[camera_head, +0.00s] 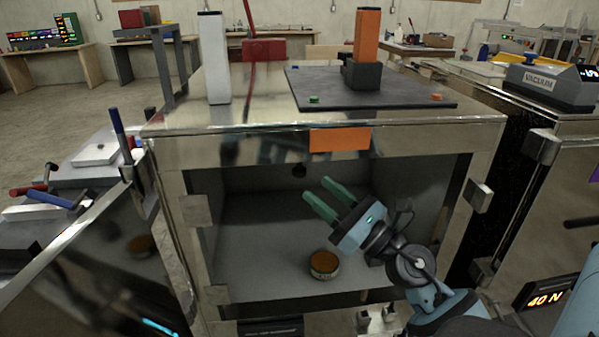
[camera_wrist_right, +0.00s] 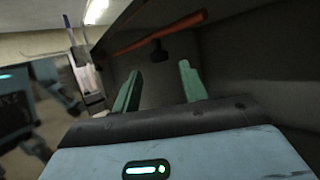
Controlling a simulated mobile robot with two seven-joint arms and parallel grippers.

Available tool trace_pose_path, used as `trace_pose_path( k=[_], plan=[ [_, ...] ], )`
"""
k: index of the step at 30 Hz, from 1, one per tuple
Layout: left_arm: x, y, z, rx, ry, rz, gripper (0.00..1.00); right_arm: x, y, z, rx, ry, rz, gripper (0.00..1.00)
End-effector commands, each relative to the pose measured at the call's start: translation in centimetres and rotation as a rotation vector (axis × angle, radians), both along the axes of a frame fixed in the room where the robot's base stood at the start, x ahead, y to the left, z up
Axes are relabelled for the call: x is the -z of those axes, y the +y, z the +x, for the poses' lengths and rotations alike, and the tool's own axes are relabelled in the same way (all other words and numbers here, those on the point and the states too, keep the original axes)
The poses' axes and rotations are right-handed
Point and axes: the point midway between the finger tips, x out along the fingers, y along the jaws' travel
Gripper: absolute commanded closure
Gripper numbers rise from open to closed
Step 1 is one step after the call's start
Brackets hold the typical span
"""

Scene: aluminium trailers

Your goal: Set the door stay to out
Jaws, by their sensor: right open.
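A steel cabinet (camera_head: 415,137) stands in front of me with its compartment open. A black knob (camera_head: 299,171) hangs under the compartment's top; it also shows in the right wrist view (camera_wrist_right: 158,52), beyond and between the fingertips. My right gripper (camera_head: 317,189) reaches into the opening with its green fingers apart and empty. In the head view its fingertips lie just below and right of the knob, and I see no contact. An orange upright block (camera_head: 366,36) on a black base stands on the cabinet. I cannot tell which part is the door stay. My left gripper is out of view.
A round amber-topped tin (camera_head: 324,264) sits on the compartment floor below my right gripper. A reflective open door (camera_head: 75,262) stands at the left. A dark plate (camera_head: 300,84) and a grey post (camera_head: 214,58) are on top. A "VACUUM" unit (camera_head: 553,86) is at right.

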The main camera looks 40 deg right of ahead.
Motion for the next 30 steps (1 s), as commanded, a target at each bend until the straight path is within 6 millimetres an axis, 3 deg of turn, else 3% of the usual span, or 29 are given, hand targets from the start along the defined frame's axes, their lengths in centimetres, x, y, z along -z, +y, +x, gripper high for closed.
trace_pose_path(
  k=[3,12,24,30],
  plan=[
    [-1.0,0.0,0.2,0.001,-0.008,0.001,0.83,-1.3,0.4,1.6,-0.001,-0.006,0.002,0.57],
    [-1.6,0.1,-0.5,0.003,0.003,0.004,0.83,-2.5,1.2,5.2,-0.001,-0.003,0.005,0.57],
    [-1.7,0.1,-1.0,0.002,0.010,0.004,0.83,-2.6,1.5,5.9,-0.002,0.001,0.004,0.57],
    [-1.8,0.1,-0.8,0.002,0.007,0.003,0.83,-2.6,1.5,5.9,-0.002,0.001,0.004,0.80]
  ],
)
